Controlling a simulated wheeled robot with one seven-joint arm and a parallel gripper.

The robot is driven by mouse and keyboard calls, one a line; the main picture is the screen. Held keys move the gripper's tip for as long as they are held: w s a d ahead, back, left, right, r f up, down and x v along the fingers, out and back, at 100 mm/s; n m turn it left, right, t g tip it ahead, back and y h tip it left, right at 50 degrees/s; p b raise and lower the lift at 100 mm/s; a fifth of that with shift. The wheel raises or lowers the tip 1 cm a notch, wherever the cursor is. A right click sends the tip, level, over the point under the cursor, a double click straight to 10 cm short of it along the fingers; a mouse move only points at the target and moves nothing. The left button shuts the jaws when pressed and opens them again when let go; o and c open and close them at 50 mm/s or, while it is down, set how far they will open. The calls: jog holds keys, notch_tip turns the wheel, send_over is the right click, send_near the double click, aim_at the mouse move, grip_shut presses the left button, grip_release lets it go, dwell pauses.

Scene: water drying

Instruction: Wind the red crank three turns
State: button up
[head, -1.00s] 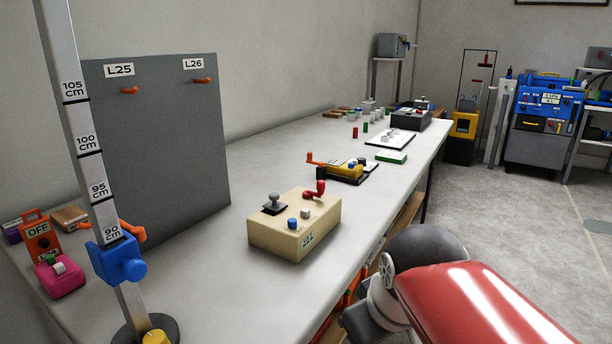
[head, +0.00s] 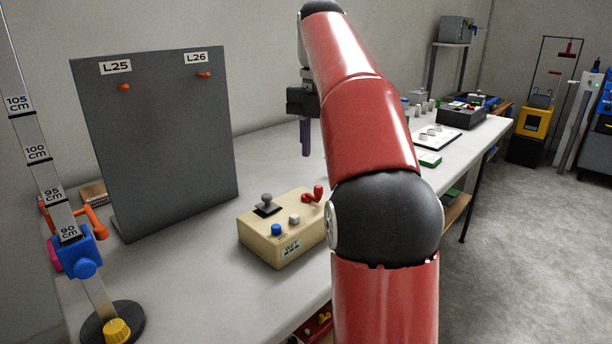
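A small red crank-like handle (head: 313,195) stands on the right part of the top of a beige box (head: 285,252) on the long bench. My arm rises across the middle of the view, just right of the box and over part of its right side. My gripper (head: 305,150) hangs downward above the bench, higher in the picture than the box and apart from the red handle. Its dark purplish fingers overlap from this angle, so their gap does not show. I see nothing clearly held.
The beige box also carries a grey joystick (head: 266,203), a blue button (head: 276,230) and a pale button (head: 294,219). A grey panel (head: 155,150) stands behind left. A measuring post with a blue clamp (head: 80,252) stands at front left. The bench (head: 190,285) before the box is clear.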

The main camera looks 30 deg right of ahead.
jog(key=shift+f, duration=3.8)
grip_shut()
